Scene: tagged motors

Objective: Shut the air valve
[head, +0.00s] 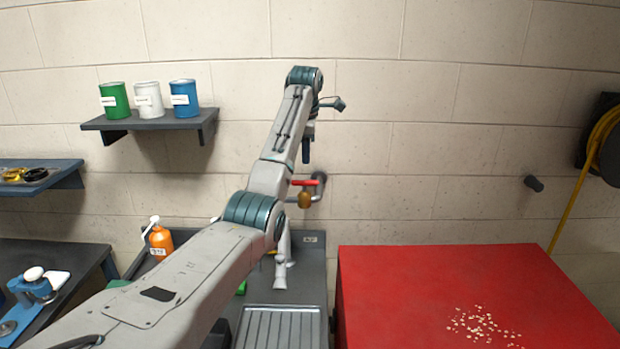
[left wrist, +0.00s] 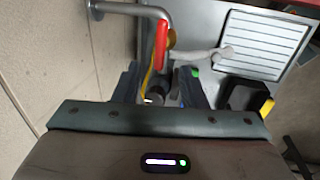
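The air valve has a red lever handle (head: 305,182) above a brass body (head: 305,200), on a grey pipe (head: 320,180) that comes out of the wall. In the head view the handle lies roughly level, from left to right. The red handle also shows in the left wrist view (left wrist: 162,42), beyond the fingers. My left gripper (head: 306,158) points down just above the handle, apart from it as far as I can see. Its dark fingers (left wrist: 160,78) are spread with nothing held between them. My right gripper is out of view.
A sink counter with a ribbed drainboard (head: 280,328), a grey faucet (head: 282,262) and an orange bottle (head: 160,243) stands below. A red-topped bench (head: 430,275) is to the right. A wall shelf (head: 150,122) with three cans is at left. A yellow hose (head: 572,190) hangs far right.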

